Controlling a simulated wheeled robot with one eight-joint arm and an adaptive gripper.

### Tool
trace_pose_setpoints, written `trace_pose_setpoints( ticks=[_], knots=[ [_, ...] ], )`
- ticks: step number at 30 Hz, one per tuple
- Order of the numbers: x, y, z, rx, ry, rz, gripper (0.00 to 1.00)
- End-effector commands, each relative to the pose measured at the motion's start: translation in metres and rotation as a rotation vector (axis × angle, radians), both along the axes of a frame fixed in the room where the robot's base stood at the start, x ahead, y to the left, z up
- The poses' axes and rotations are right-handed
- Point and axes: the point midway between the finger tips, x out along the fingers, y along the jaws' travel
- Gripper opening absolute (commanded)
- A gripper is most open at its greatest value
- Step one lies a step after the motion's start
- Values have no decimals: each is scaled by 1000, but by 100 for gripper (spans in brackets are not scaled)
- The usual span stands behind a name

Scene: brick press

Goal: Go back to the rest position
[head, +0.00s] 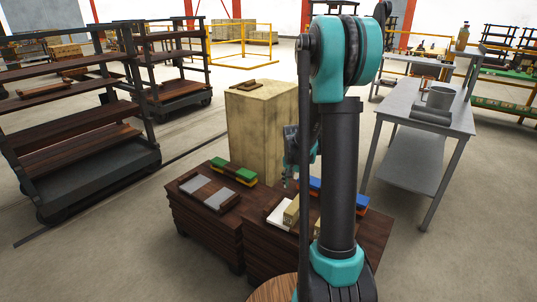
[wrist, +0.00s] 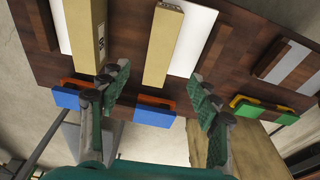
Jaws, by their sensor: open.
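My gripper (wrist: 160,88) is open in the wrist view, with its two teal and dark fingers spread wide and nothing seen held between them. Behind the fingers are two tan bars (wrist: 163,40) on white plates (wrist: 192,42), on a dark wooden stand (wrist: 228,48). Blue blocks with orange parts (wrist: 155,114) sit at the stand's edge. In the head view my arm hides most of the gripper and part of this stand; a tan bar (head: 291,211) and a white plate (head: 277,213) show left of the arm.
A second wooden stand (head: 190,208) holds grey plates and a green and yellow block (head: 232,172). A tall wooden box (head: 262,130) stands behind. Dark shelf racks (head: 90,175) are at left. Floor between is clear.

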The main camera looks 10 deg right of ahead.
Motion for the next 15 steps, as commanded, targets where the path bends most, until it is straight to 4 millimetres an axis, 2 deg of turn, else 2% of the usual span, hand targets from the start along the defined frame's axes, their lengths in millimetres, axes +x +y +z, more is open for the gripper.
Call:
trace_pose_setpoints(
  ticks=[5,15],
  knots=[
    [-21,8,13,1,-17,62,62],
    [-110,36,44,-15,-94,344,62]
  ],
)
